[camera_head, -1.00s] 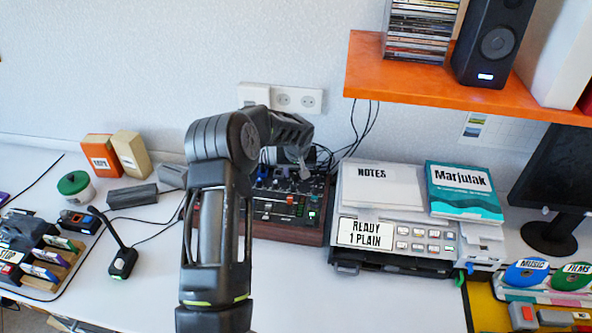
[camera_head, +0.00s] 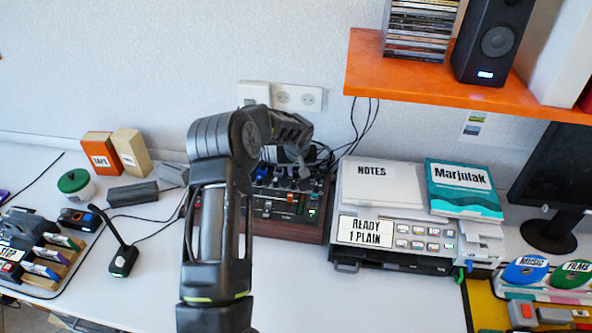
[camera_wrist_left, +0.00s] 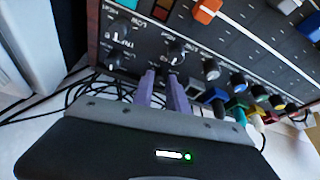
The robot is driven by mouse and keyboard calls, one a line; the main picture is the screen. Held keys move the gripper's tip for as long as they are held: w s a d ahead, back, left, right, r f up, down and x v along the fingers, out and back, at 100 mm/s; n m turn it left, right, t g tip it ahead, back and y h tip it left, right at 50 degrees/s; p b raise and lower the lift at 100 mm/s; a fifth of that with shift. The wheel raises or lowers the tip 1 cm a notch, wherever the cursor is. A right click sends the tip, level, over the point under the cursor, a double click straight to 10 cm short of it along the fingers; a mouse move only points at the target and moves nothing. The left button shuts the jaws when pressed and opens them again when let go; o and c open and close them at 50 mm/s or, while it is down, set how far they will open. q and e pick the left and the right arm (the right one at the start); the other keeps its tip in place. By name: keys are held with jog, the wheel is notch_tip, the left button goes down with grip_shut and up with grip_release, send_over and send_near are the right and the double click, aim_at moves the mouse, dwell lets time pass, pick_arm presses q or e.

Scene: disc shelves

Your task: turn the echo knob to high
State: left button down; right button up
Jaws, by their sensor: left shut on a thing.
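The mixer (camera_head: 285,227), a dark panel with wooden sides, stands on the desk behind my left arm. My left gripper (camera_head: 301,172) reaches down over its back part. In the left wrist view the mixer panel (camera_wrist_left: 215,48) carries dark knobs with white pointers. My left gripper's two purple-grey fingers (camera_wrist_left: 163,76) are shut on a dark knob (camera_wrist_left: 174,51) near the panel edge. Another dark knob (camera_wrist_left: 123,28) is beside it. The fingers hide part of the held knob, and I cannot read its label or setting. My right gripper is not in view.
Coloured cable plugs (camera_wrist_left: 237,108) line the panel edge near the fingers. A printer (camera_head: 392,238) with papers stands right of the mixer, and a microphone (camera_head: 123,260) stands left. An orange shelf (camera_head: 440,90) overhangs the back right.

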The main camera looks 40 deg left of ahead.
pick_arm(q)
jog(key=shift+m, duration=0.4)
jog(key=shift+a+m+h, duration=0.1)
jog(key=shift+m+h, duration=0.2)
jog(key=shift+m, duration=0.2)
jog(key=shift+a+m+t+h+b, duration=0.1)
jog(key=shift+m+t+h+b, duration=0.25)
jog(key=shift+m, duration=0.8)
jog(key=shift+m+t+h+b, duration=0.3)
jog(key=shift+m+h, duration=0.15)
jog(key=shift+m, duration=0.7)
jog(key=c, duration=1.3)
grip_release()
jog(key=shift+s, duration=0.1)
jog(key=shift+r, duration=0.1)
